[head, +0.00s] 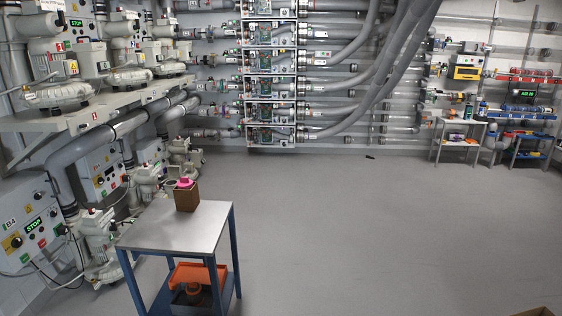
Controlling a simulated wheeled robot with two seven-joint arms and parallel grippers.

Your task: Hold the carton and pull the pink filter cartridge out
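A small brown carton (187,199) stands upright on the far part of a metal-topped table (188,233) at the lower left. A pink filter cartridge (185,184) shows at the carton's open top, with only its upper end visible. The rest of it is hidden inside the carton. Neither of my grippers is in view, and nothing touches the carton or the cartridge.
The blue-legged table holds an orange bin (198,274) on its lower shelf. Blower machines and pipes (75,150) line the left wall close to the table. Open grey floor (370,220) lies to the right. A cardboard edge (535,312) shows at bottom right.

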